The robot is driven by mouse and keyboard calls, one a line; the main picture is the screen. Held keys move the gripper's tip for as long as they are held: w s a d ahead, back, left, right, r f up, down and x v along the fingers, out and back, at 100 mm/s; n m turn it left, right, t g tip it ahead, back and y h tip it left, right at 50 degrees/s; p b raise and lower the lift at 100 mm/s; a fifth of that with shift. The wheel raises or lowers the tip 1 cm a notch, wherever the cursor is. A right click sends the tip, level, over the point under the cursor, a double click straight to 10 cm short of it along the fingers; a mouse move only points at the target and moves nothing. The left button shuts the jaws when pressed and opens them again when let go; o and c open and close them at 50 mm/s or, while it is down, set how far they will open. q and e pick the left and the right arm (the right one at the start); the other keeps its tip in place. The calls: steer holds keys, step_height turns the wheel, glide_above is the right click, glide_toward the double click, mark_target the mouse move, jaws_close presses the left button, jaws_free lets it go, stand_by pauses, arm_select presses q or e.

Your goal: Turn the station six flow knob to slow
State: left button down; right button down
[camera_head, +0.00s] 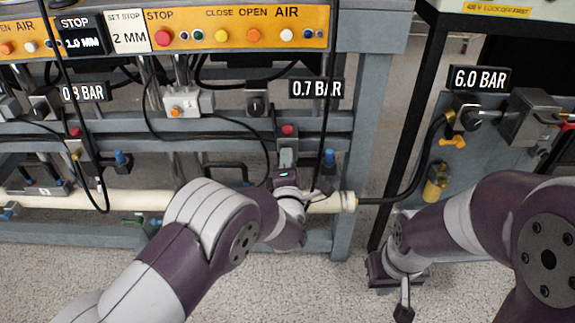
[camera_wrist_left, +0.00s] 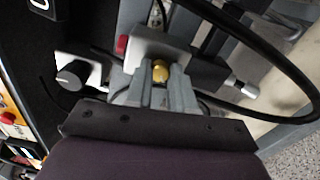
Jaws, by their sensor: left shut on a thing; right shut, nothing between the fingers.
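A small brass knob (camera_wrist_left: 160,70) sits on a grey valve block (camera_wrist_left: 150,50) in the left wrist view. My left gripper (camera_wrist_left: 157,82) is shut on this knob, with a fingertip on each side of it. In the head view my left gripper (camera_head: 287,158) reaches up to the valve block, which has a red button (camera_head: 288,130) on top. The brass knob is hidden there by the gripper. No slow mark or station number can be read near the knob. My right gripper (camera_head: 403,303) is shut and empty, pointing down over the floor at the right.
A black regulator knob (camera_head: 256,104) stands above, beside the 0.7 BAR sign (camera_head: 317,88). A black hose (camera_wrist_left: 290,85) loops close to the valve block. A cream pipe (camera_head: 335,202) runs below. The orange button panel (camera_head: 240,26) is above. Grey floor is open in front.

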arm_select(q)
steer(key=shift+f+n, duration=0.15)
steer(key=shift+n, duration=0.25)
steer(key=c, duration=1)
jaws_free()
steer(key=shift+o, duration=0.2)
steer(key=shift+s, duration=0.1)
steer(key=s+p, duration=0.4)
steer(key=s, duration=0.8)
steer(key=shift+s, duration=0.3)
